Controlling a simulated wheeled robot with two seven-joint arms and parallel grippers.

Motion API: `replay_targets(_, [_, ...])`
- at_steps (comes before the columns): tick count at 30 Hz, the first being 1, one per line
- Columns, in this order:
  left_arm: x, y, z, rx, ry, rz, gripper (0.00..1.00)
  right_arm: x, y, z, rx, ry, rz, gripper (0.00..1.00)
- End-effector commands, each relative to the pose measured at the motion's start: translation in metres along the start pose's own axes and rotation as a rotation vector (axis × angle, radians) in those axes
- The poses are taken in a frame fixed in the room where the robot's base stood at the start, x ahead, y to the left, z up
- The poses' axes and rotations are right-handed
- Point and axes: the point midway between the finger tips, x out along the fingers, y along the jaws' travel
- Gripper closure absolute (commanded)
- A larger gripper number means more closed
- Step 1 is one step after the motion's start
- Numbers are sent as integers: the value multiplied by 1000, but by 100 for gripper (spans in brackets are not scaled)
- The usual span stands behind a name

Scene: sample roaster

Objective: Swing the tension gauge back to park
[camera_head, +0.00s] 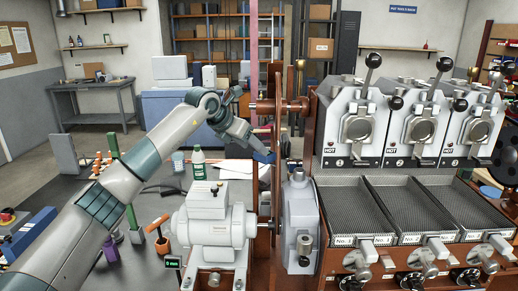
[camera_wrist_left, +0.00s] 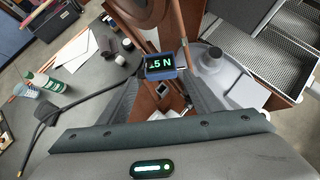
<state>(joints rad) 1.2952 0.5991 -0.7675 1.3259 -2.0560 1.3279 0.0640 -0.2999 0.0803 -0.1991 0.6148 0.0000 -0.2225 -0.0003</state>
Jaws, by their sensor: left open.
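The tension gauge (camera_wrist_left: 160,67) is a small blue block with a lit green readout, of which ".5 N" can be read, in the left wrist view. A dark cable runs from its left side. In the head view its blue body (camera_head: 263,157) shows beside the brown upright of the roaster. My left gripper (camera_wrist_left: 160,88) is open, with its two grey fingers to either side below the gauge. I cannot tell whether the fingers touch it. In the head view the left gripper (camera_head: 252,143) reaches down to the gauge from the upper left. My right gripper is not in view.
A grey motor (camera_head: 210,232) stands left of the brown upright (camera_head: 276,165). Roaster units (camera_head: 360,125) and mesh trays (camera_head: 370,208) fill the right side.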

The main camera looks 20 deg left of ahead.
Motion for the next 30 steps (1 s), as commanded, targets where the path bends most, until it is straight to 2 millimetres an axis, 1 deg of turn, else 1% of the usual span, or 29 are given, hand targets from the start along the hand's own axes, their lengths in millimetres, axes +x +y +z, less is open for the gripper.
replay_targets(1, [7,-1,2,-1,1,-2,41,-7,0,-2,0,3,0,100])
replay_targets(3, [19,0,2,-2,2,-1,41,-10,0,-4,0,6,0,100])
replay_targets(6, [32,-1,2,-1,1,-2,41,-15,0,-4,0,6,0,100])
replay_targets(10, [45,0,1,-1,1,0,41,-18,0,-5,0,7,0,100])
replay_targets(15, [53,0,1,1,-1,0,41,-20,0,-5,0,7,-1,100])
replay_targets(23, [54,0,0,0,-1,0,41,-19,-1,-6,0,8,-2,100])
replay_targets(26, [53,0,0,0,-1,0,63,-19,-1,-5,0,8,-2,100])
replay_targets(27, [53,0,0,0,-1,0,72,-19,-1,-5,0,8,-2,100])
replay_targets(29, [53,0,0,0,-1,0,87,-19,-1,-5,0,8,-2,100])
replay_targets(30, [53,0,0,0,-1,0,89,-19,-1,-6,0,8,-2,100])
